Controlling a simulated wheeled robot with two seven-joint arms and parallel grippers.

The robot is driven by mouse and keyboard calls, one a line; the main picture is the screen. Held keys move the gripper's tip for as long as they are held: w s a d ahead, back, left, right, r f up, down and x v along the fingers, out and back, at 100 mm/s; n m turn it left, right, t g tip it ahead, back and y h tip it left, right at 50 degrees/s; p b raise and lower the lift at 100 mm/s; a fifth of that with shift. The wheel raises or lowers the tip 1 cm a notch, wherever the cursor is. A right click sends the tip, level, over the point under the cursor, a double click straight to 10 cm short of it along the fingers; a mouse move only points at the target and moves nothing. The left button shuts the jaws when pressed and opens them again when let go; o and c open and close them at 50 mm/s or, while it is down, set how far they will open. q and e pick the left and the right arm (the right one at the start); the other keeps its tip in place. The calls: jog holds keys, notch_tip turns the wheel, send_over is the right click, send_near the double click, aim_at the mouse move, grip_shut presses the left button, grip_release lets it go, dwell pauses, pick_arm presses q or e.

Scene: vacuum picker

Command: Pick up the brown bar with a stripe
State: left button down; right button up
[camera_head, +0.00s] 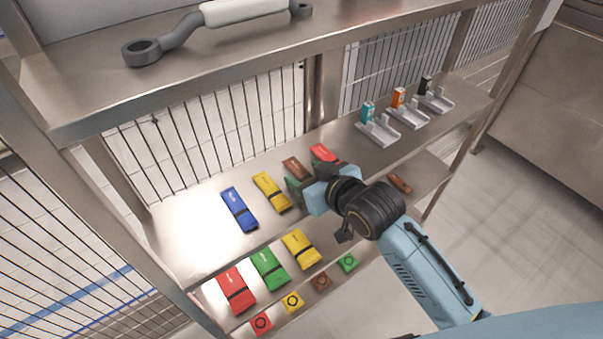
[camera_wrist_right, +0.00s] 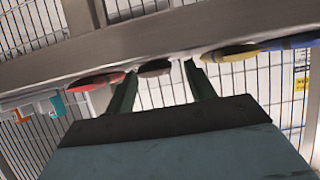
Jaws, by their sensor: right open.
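A brown bar (camera_head: 295,166) lies on the middle shelf between a yellow and a red bar. Its near end is hidden by my right gripper, and I cannot make out a stripe on it. Another brown bar (camera_head: 399,184) lies on the lower shelf, right of my wrist. My right gripper (camera_head: 306,184) is open at the near end of the middle-shelf brown bar. In the right wrist view this brown bar (camera_wrist_right: 154,70) shows between the two spread fingers, and I cannot tell whether they touch it. My left gripper is out of view.
On the middle shelf (camera_head: 185,245) lie a blue bar (camera_head: 239,209), a yellow bar (camera_head: 271,191) and a red bar (camera_head: 322,153). Grey holders with small boxes (camera_head: 398,98) stand at the right. Several bars lie on the lower shelf.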

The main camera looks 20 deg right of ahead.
jog(key=c, duration=1.1)
